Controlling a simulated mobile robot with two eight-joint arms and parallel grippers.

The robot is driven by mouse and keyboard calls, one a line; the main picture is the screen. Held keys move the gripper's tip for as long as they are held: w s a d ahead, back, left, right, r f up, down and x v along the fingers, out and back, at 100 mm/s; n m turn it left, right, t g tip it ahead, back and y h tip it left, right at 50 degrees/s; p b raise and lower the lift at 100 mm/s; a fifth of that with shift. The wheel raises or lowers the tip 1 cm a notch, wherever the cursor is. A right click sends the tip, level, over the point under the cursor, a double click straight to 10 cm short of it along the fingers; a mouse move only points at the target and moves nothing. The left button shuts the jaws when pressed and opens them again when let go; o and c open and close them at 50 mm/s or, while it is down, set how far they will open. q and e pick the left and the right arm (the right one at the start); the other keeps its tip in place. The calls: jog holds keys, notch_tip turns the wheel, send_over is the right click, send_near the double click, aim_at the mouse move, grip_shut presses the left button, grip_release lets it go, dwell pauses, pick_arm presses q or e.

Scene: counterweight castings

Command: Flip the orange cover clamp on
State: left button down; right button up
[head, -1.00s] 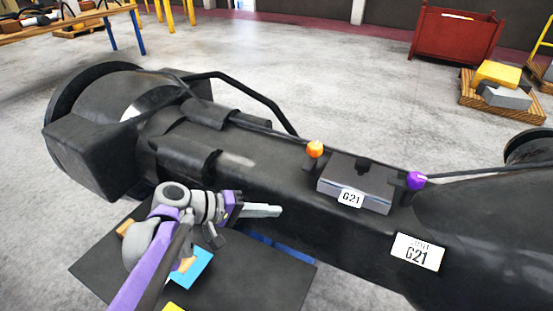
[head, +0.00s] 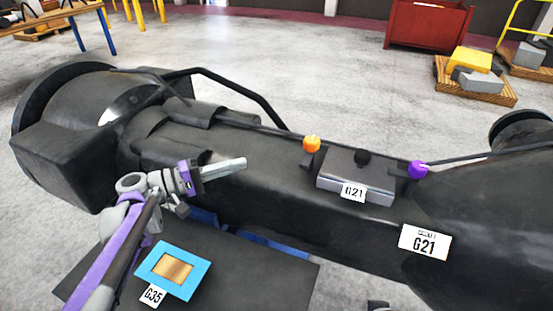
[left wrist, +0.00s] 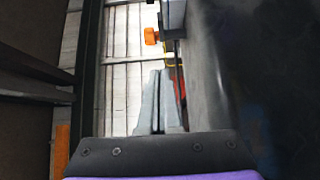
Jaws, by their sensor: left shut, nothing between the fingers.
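The orange clamp knob (head: 312,144) stands at the left end of a dark grey box labelled G21 (head: 345,180) on the long black machine body. It also shows in the left wrist view (left wrist: 152,36), beyond my fingertips. A purple knob (head: 418,169) is at the box's right end, and a small black knob (head: 362,157) is behind its middle. My left gripper (head: 243,163) is shut and empty, pointing right along the machine body, left of the orange knob and apart from it. Its closed fingers also show in the left wrist view (left wrist: 160,85). My right gripper is not seen.
A bent black bar (head: 245,88) rises behind the machine body. A blue-framed plate (head: 190,258) with a G35 label lies on a dark surface at lower left. A red bin (head: 428,22) and pallets stand far back.

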pick_arm(q)
jog(key=p, duration=0.1)
send_near(309, 151)
jog(key=w, duration=0.2)
jog(key=w+f, duration=0.1)
jog(key=w, duration=0.1)
jog(key=shift+a+f, duration=0.1)
jog(key=d, duration=0.3)
jog(key=shift+s+d, duration=0.2)
jog(key=shift+s, duration=0.2)
jog(key=shift+s+d+p, duration=0.15)
jog(key=shift+d+p, duration=0.15)
jog(key=shift+d, duration=0.1)
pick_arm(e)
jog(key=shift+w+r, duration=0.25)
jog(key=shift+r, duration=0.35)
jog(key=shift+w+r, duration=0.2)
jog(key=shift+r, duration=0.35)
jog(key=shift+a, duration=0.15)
